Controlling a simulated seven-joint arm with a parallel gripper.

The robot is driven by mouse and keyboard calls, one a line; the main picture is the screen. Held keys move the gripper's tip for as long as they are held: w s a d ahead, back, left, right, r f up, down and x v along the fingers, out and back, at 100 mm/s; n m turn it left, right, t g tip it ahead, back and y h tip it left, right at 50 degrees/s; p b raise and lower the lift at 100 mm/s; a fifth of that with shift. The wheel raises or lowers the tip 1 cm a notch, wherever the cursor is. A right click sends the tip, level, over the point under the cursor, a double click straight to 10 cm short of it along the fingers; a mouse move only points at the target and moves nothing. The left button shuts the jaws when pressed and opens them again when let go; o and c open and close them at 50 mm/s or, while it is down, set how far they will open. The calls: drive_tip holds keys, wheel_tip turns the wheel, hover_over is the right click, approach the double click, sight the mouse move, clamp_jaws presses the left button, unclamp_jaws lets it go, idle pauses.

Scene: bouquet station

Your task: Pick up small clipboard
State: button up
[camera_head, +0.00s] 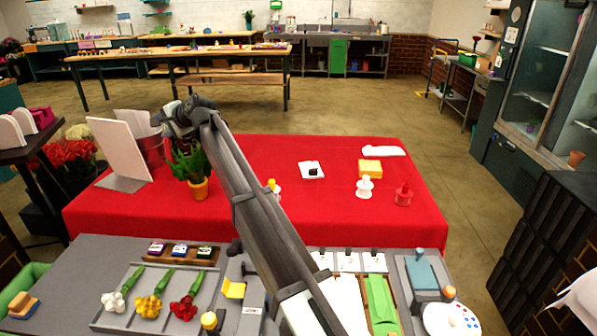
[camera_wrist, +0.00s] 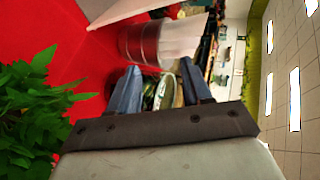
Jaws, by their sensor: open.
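I cannot tell for sure which thing is the small clipboard. Several small white sheets with dark clips at the top (camera_head: 348,262) lie on the grey counter in the head view, partly behind my arm. A small white square with a black piece on it (camera_head: 312,170) lies on the red table. My gripper (camera_wrist: 160,80) is open, its blue-grey fingers apart, with no clipboard seen between them. In the head view it is at the far left of the red table, above the potted plant and beside the metal bucket, well away from the white sheets.
A potted plant (camera_head: 199,188), a metal bucket (camera_wrist: 145,45) and a leaning white board (camera_head: 118,150) crowd my gripper. A yellow block (camera_head: 370,167), a white stand (camera_head: 364,187) and a red one (camera_head: 403,195) stand on the red table (camera_head: 320,225). A flower tray (camera_head: 125,318) is front left.

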drive_tip(key=w+d+f+m+g+h, duration=0.15)
drive_tip(key=w+d+f, duration=0.35)
drive_tip(key=d, duration=0.6)
drive_tip(key=w+d+f+m+h, duration=0.25)
drive_tip(key=w+d, duration=0.45)
drive_tip(key=d, duration=0.4)
drive_tip(key=w+d+f+m+h, duration=0.15)
drive_tip(key=w+d+f, duration=0.3)
drive_tip(key=d, duration=0.65)
drive_tip(key=s+d+r+m+g+h, duration=0.2)
drive_tip(key=s+d+r+h, duration=0.1)
drive_tip(key=d, duration=0.4)
drive_tip(key=s+d+r+m+g+h, duration=0.2)
drive_tip(key=s+d+m+g+h, duration=0.15)
drive_tip(key=d, duration=0.35)
hover_over(313, 169)
drive_tip(key=shift+n+t, duration=0.3)
drive_tip(key=shift+t, duration=0.1)
wheel_tip(313, 169, down, 8)
drive_tip(key=shift+d+r, duration=0.15)
drive_tip(key=shift+r, duration=0.05)
drive_tip(key=shift+f, duration=2.55)
clamp_jaws()
